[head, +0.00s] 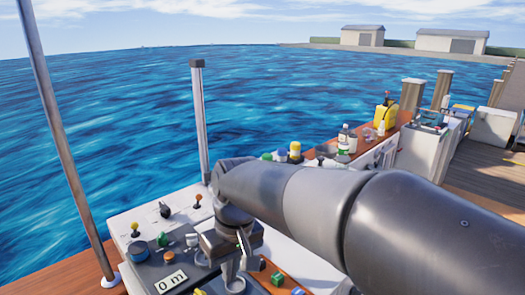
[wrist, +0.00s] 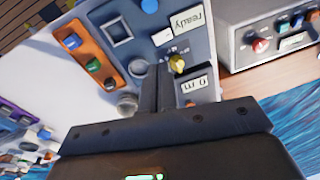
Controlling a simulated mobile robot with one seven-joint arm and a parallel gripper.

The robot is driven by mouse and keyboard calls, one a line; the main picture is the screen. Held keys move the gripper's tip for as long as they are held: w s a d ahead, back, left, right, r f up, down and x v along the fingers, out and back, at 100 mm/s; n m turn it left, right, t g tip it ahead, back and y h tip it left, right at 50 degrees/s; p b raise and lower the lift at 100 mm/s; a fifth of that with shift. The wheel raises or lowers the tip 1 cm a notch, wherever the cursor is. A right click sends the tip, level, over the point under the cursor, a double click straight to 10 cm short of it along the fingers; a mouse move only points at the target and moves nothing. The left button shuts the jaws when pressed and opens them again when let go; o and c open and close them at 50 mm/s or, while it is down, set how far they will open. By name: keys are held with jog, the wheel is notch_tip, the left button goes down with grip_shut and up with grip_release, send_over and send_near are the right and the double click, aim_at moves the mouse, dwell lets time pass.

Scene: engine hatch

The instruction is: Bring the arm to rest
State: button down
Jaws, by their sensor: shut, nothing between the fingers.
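My arm (head: 330,210) reaches across the head view from the lower right, stretched out over the white console. My gripper (head: 232,278) points down over the grey control panel (head: 149,274). In the wrist view my gripper's fingers (wrist: 158,78) are together with nothing between them. Their tips appear in front of the panel, close to a yellow knob (wrist: 177,63). Whether they touch the panel, I cannot tell. My arm and gripper hide part of the console in the head view.
The panel carries a "0 m" label (head: 171,281) and a "ready" label (wrist: 187,23). An orange strip (wrist: 92,56) with coloured buttons lies beside it. Levers (head: 197,201), a grey post (head: 199,120) and bottles (head: 343,139) stand around. Open water lies beyond.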

jog(key=s+d+m+t, duration=0.3)
jog(key=s+d, duration=0.1)
jog(key=d, duration=0.7)
jog(key=s+d+m+t+h, duration=0.1)
jog(key=s+d+m, duration=0.3)
jog(key=d, duration=0.7)
jog(key=shift+d+r+m+t, duration=0.15)
jog(key=shift+d+m+t, duration=0.2)
jog(key=shift+t, duration=0.55)
jog(key=c, duration=2.1)
grip_release()
